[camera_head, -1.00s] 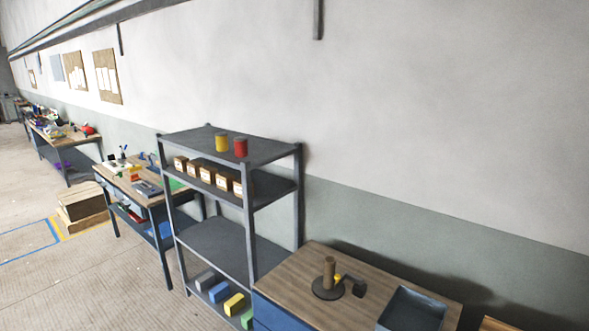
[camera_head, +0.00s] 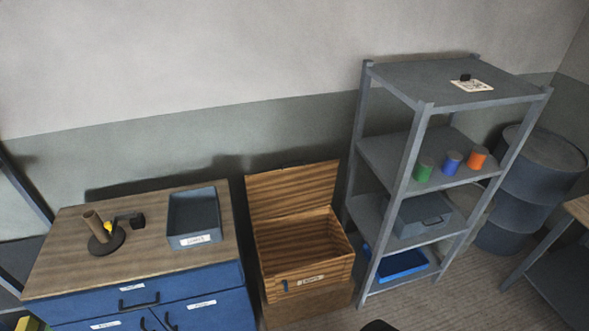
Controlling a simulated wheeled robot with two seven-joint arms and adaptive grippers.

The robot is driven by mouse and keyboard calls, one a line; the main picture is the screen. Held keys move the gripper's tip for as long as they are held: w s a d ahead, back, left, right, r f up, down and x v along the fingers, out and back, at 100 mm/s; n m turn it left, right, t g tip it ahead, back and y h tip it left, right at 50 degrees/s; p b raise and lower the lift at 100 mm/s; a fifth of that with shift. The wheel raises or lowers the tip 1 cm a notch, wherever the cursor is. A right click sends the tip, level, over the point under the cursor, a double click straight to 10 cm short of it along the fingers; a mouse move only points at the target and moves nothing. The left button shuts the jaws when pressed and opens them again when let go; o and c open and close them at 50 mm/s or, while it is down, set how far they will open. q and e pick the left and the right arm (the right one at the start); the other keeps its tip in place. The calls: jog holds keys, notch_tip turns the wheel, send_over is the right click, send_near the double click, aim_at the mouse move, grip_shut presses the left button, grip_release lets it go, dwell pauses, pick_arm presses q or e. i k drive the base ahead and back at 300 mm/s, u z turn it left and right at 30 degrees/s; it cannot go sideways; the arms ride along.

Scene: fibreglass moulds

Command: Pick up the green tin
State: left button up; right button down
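The green tin (camera_head: 424,169) stands upright on the middle shelf of the grey shelving rack (camera_head: 408,181) at the right. It is the leftmost of three tins in a row. A blue tin (camera_head: 451,162) stands beside it, and an orange tin (camera_head: 477,157) stands at the right end. The rack's front left post is just left of the green tin. Neither of my grippers shows in this view. A small dark shape at the bottom edge is too cut off to identify.
An open wooden chest (camera_head: 305,262) stands left of the rack. Further left is a blue cabinet (camera_head: 205,310) with a grey tray (camera_head: 194,216) on top. The rack also holds a grey toolbox (camera_head: 420,217) and a blue tray (camera_head: 402,264). Dark drums (camera_head: 540,160) stand at right.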

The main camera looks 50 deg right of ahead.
aim_at(425, 164)
jog(key=z, duration=1.5)
